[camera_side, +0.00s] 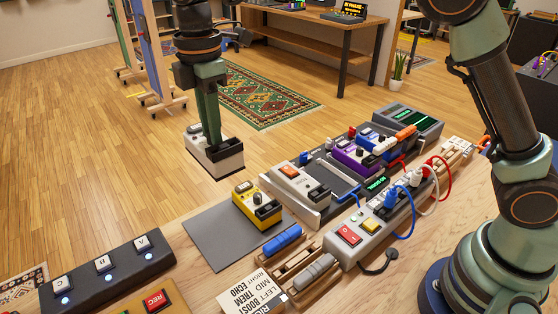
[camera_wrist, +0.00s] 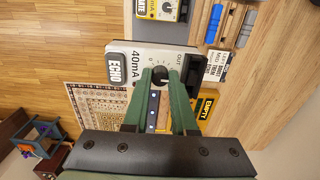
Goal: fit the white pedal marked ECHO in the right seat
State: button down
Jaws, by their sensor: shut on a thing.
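The white pedal marked ECHO (camera_side: 216,158) is held in the air to the left of the pedalboard. In the wrist view its white face (camera_wrist: 150,62) shows the ECHO label, a black knob and "40mA". My gripper (camera_side: 208,138) points down and is shut on the pedal, its green fingers around the knob area in the wrist view (camera_wrist: 162,82). The pedalboard (camera_side: 308,212) stands on the table, apart from the pedal. It carries a white pedal with an orange patch (camera_side: 302,183) and a purple pedal (camera_side: 354,155); a dark bare bay (camera_side: 335,179) shows between them.
A yellow pedal (camera_side: 257,207) stands on a grey mat (camera_side: 208,240) in front of the pedalboard. A power strip (camera_side: 368,230) with blue, white and red cables runs along its right. A label card (camera_side: 252,295), wooden rack and black footswitch (camera_side: 108,272) lie nearer the camera.

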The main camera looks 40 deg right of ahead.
jog(key=s+d+f, duration=0.2)
jog(key=d+f, duration=0.1)
jog(key=d, duration=0.6)
jog(key=s+d+f, duration=0.1)
jog(key=d+f, duration=0.2)
jog(key=d, duration=0.7)
jog(key=s+d+f, duration=0.2)
jog(key=d+f, duration=0.1)
jog(key=d, duration=0.6)
jog(key=shift+s+f, duration=0.1)
jog(key=shift+f, duration=3.2)
jog(key=shift+f, duration=0.9)
jog(key=c, duration=0.6)
grip_release()
jog(key=shift+c, duration=0.2)
jog(key=shift+s+f, duration=0.1)
